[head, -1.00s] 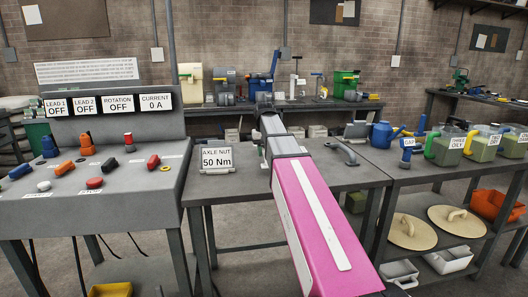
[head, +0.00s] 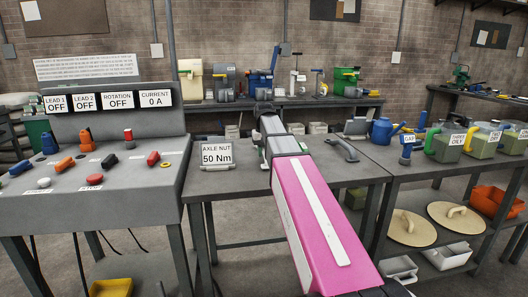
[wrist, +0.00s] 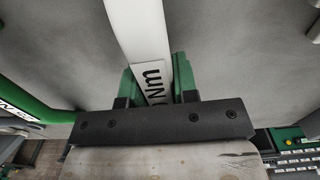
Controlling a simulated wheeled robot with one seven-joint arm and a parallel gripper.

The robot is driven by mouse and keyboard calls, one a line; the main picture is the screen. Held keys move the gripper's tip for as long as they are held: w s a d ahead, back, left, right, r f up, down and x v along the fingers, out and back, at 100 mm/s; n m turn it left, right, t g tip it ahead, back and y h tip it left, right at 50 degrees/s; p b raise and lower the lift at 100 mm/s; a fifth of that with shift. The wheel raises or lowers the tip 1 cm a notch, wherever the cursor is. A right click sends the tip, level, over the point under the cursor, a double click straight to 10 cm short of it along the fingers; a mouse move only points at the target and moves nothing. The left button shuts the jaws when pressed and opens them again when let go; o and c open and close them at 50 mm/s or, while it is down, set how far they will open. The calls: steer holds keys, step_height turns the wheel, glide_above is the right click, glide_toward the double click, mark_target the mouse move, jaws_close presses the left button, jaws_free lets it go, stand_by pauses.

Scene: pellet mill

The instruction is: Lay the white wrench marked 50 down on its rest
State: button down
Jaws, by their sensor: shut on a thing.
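The white wrench (wrist: 136,32) shows in the wrist view as a flat white bar with black lettering ending in "Nm"; the rest of its number is hidden. My gripper (wrist: 158,82), with green fingers, is shut on it, and the bar runs away from me over a plain grey surface. In the head view my arm covers the gripper and most of the wrench, above or at the middle table (head: 235,180). A sign, "AXLE NUT 50 Nm" (head: 216,155), stands on that table to the left of my arm. I cannot make out the rest or whether the wrench touches it.
A grey curved handle (head: 342,150) lies on the table right of my arm. A control desk (head: 90,205) stands at left. Jugs (head: 448,145) and a blue can (head: 382,131) stand at right. A bench (head: 230,107) with several tools lies behind.

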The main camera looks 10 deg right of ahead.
steer(key=shift+f, duration=0.3)
stand_by(0.4)
steer(key=shift+c, duration=1.2)
jaws_free()
steer(key=shift+r, duration=4.5)
steer(key=shift+s, duration=0.1)
